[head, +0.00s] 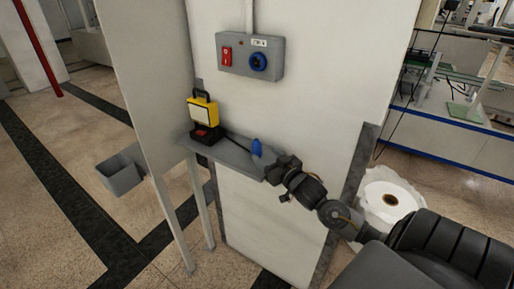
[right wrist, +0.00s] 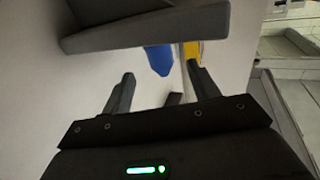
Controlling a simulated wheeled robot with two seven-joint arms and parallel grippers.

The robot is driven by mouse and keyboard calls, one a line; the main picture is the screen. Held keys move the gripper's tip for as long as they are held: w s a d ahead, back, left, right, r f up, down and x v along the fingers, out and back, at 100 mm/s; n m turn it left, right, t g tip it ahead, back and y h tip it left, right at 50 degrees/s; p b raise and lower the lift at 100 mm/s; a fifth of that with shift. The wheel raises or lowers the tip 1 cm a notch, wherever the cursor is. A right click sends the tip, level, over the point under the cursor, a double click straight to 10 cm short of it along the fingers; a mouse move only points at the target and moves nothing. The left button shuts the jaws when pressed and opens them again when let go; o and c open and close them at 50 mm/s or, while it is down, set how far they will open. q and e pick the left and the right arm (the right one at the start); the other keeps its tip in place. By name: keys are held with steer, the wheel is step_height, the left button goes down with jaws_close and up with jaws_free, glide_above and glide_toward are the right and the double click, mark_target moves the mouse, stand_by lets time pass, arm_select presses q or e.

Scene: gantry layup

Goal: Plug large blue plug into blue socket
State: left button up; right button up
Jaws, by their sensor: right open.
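The blue plug (head: 257,147) stands at the front right part of a narrow grey shelf, a dark cable running from it toward a yellow work lamp. It also shows in the right wrist view (right wrist: 159,59), partly hidden by a dark grey part in front. The blue socket (head: 258,61) is on a grey box on the white wall panel, above the shelf. My right gripper (head: 272,167) is at the shelf's right end, close to the plug. In the right wrist view its fingers (right wrist: 160,84) are apart with nothing between them. My left gripper is not in view.
The grey shelf (head: 230,156) holds the yellow lamp (head: 203,110) at its left. A red switch (head: 227,56) is left of the socket.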

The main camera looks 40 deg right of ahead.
mark_target(259, 149)
steer(key=shift+w, duration=0.65)
steer(key=shift+w+f, duration=0.15)
steer(key=shift+w, duration=0.1)
steer(key=shift+d+r, duration=0.15)
steer(key=shift+r, duration=0.05)
steer(key=w+p, duration=0.2)
steer(key=w, duration=0.3)
steer(key=shift+d, duration=0.1)
steer(key=shift+s, duration=0.15)
steer(key=shift+c, duration=0.7)
steer(key=c, duration=0.9)
